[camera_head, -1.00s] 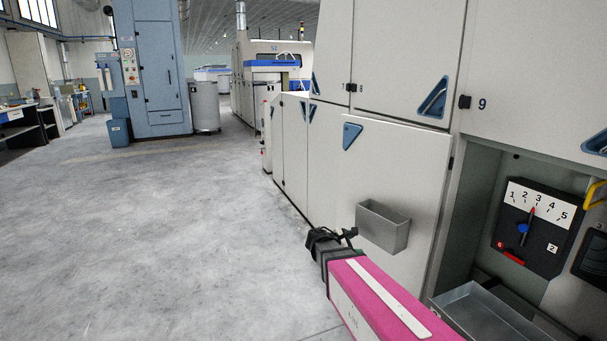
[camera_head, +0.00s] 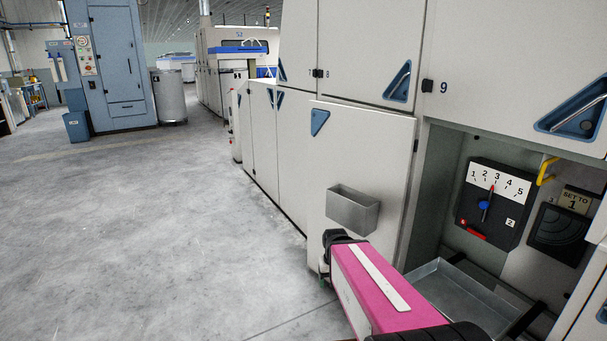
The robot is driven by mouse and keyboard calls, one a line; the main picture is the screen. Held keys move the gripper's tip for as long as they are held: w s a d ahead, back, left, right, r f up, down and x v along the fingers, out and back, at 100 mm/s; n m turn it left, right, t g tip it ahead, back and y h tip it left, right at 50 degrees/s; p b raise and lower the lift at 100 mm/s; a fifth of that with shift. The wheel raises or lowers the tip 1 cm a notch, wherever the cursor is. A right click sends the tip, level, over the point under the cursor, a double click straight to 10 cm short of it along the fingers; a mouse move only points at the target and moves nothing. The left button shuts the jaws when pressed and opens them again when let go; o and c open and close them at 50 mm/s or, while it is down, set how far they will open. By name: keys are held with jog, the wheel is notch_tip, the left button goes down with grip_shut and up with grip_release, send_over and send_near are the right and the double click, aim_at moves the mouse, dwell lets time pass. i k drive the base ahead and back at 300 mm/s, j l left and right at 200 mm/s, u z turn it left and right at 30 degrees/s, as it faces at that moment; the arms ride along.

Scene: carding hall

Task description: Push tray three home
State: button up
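A shallow grey metal tray (camera_head: 438,268) sits low in the open bay at the lower right. It juts out at the front, and part of it is hidden behind my pink arm. I see no number on it, so I cannot tell whether it is tray three. My gripper end (camera_head: 338,238) shows as a black part beyond the pink arm link, left of the tray and in front of the cream panel. Its fingers are mostly hidden, and I cannot see whether they are open.
A small grey bin (camera_head: 353,210) hangs on the cream panel near my gripper. A yellow handle (camera_head: 547,171) shows there. The floor on the left is clear.

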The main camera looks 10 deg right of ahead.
aim_at(457, 296)
jog(key=z, duration=0.4)
jog(key=l+z, duration=0.15)
jog(key=z, duration=0.3)
jog(key=l+z, duration=0.1)
jog(key=z, duration=0.3)
jog(key=k+l+u, duration=0.2)
jog(key=k+l, duration=0.25)
jog(key=l, duration=0.1)
